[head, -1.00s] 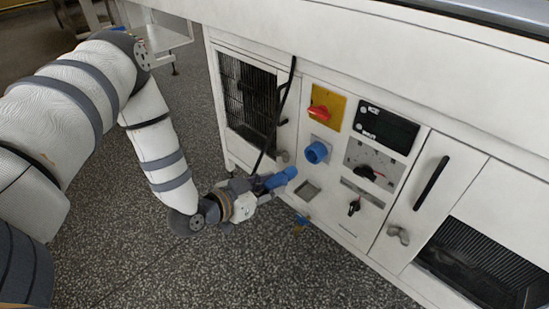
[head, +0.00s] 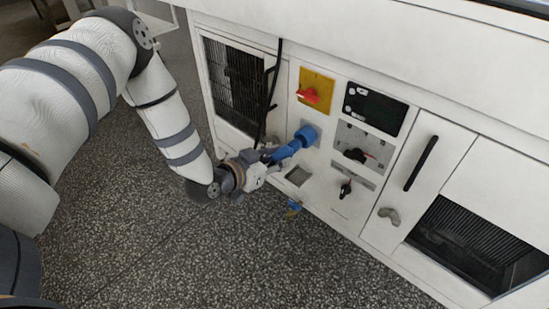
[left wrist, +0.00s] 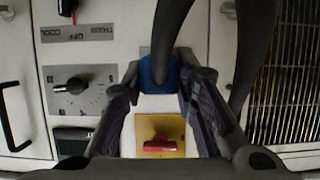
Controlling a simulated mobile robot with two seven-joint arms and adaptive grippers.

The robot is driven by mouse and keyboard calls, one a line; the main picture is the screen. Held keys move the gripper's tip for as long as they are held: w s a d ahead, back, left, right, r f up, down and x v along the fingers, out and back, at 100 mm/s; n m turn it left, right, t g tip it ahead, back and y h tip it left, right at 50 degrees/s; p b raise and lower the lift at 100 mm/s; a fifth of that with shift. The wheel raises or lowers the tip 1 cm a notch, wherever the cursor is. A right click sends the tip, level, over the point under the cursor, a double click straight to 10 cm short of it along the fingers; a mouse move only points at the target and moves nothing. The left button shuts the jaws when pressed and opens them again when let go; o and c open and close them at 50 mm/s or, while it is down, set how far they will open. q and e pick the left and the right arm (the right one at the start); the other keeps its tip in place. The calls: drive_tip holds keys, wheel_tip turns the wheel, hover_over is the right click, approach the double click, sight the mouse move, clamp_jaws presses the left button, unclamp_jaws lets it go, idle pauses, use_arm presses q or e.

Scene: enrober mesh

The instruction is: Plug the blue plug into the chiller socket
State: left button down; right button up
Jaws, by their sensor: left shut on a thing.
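The blue plug (head: 285,152) is held in my left gripper (head: 266,160), which is shut on it, in front of the white machine panel. The plug points up and right at the blue chiller socket (head: 307,134). Its front end meets or overlaps the socket's mouth; I cannot tell how far in it sits. In the left wrist view the blue plug (left wrist: 158,74) shows between the fingers of my gripper (left wrist: 160,92), with the black cable (left wrist: 168,28) running from it. The socket is hidden there. My right gripper is not in view.
A red switch on a yellow plate (head: 315,90) sits above the socket. A dark display (head: 376,108) and black knobs are to the right. The black cable (head: 272,90) hangs by the grille (head: 233,80). A small blue and brass fitting (head: 294,206) is below. Speckled floor is open in front.

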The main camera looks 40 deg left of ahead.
sight(282, 151)
use_arm(q)
drive_tip(key=shift+r+p, duration=0.1)
drive_tip(key=shift+p, duration=0.45)
idle(1.0)
drive_tip(key=shift+w+d+b, duration=0.15)
drive_tip(key=shift+w+b, duration=0.5)
drive_tip(key=shift+w, duration=1.65)
drive_tip(key=shift+s, duration=0.1)
drive_tip(key=shift+s+p, duration=0.3)
drive_tip(key=shift+p, duration=0.05)
drive_tip(key=shift+s+p, duration=0.7)
drive_tip(key=shift+s, duration=0.85)
drive_tip(key=shift+p, duration=0.4)
drive_tip(key=shift+w+b, duration=0.55)
drive_tip(key=shift+w, duration=1.3)
